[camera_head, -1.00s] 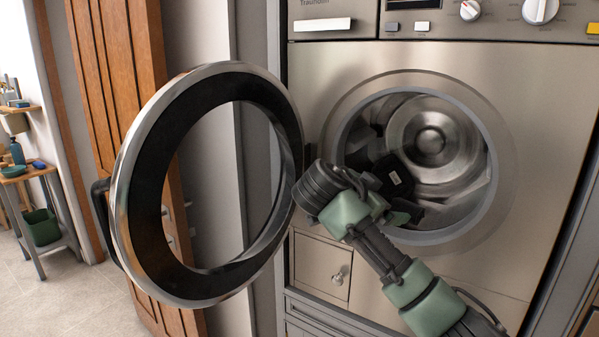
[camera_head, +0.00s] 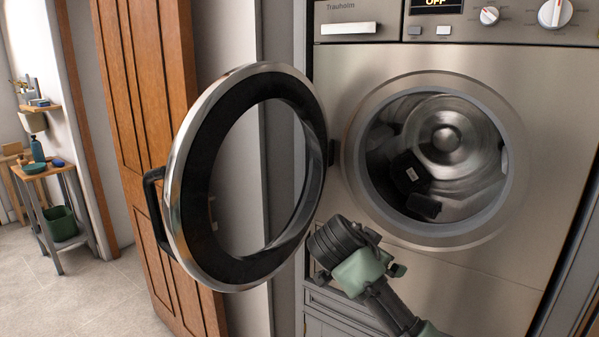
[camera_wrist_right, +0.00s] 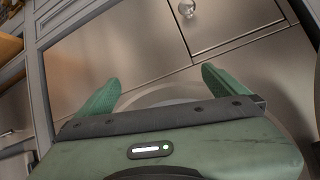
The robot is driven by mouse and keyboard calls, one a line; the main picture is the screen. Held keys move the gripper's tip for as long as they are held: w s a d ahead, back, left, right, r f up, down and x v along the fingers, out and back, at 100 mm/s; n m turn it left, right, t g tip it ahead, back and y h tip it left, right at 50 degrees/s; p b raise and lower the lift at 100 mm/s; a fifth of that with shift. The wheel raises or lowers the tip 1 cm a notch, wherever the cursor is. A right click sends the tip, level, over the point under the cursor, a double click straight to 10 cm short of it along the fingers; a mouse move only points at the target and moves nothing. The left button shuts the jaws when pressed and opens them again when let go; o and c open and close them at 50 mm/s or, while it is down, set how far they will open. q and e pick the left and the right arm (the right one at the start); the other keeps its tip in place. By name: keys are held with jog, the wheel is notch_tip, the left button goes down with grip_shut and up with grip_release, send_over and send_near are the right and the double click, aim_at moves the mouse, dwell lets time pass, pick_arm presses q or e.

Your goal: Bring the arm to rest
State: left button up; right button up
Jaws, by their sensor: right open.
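My right arm (camera_head: 362,272) comes in from the bottom right in the head view, low in front of the washing machine (camera_head: 480,285). It is outside the drum, below the open round door (camera_head: 183,215) and the door opening. In the right wrist view my right gripper (camera_wrist_right: 160,78) has its two green fingers spread wide with nothing between them. The fingers point toward metal panels. The fingertips cannot be made out in the head view. My left gripper is in neither view.
The door stands swung out to the left, close to my arm. Dark items (camera_head: 408,172) lie in the drum (camera_head: 450,150). A small round knob (camera_wrist_right: 187,8) is on a metal panel. A wooden door (camera_head: 150,120) and a small table with a green bin (camera_head: 62,222) stand left.

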jog(key=s+a+f+n+g+y, duration=0.1)
jog(key=s+f+n+y, duration=0.2)
jog(key=s+f, duration=0.7)
jog(key=s+a+f+n+g+y, duration=0.15)
jog(key=s+f+n, duration=0.25)
jog(key=s+f, duration=0.55)
jog(key=s+d+f+n+g+y, duration=0.1)
jog(key=s+d+f+n, duration=0.15)
jog(key=s, duration=0.45)
jog(key=s+d+f+n+g+y, duration=0.1)
jog(key=s+f, duration=0.2)
jog(key=s, duration=0.5)
jog(key=s+d+f+n+g+y, duration=0.1)
jog(key=s+d+f+n, duration=0.1)
jog(key=s, duration=0.5)
notch_tip(320, 180, down, 28)
jog(key=s, duration=0.3)
jog(key=s+d+f+g, duration=0.2)
jog(key=s+d+f, duration=0.1)
jog(key=s+f, duration=1.1)
jog(key=shift+s+f, duration=0.3)
jog(key=shift+s, duration=0.5)
jog(key=shift+h, duration=0.25)
